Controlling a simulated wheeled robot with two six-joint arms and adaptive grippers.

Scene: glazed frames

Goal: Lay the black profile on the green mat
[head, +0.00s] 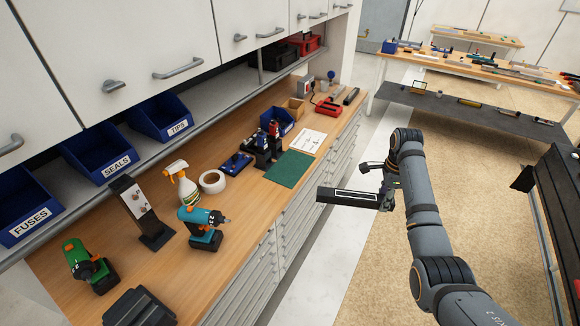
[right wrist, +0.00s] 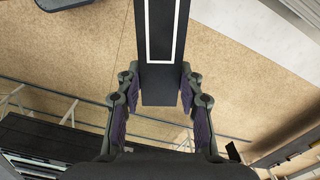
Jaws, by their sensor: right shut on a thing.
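The black profile (head: 345,196), a long dark bar with a thin white outline on its face, is held by its right end in my right gripper (head: 386,188). In the right wrist view the profile (right wrist: 161,50) sticks out from between the fingers of my right gripper (right wrist: 160,82). In the head view the profile is over the floor, in front of the drawers and off the worktop's edge. The green mat (head: 289,168) lies bare on the wooden worktop, to the left of and beyond the profile. My left gripper is not in view.
Near the mat on the worktop (head: 262,194) are a white printed sheet (head: 307,141), a blue bin (head: 280,120), a dark holder with bottles (head: 262,150) and a tape roll (head: 212,181). A teal drill (head: 201,226) stands nearer. Cabinets (head: 130,40) hang above.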

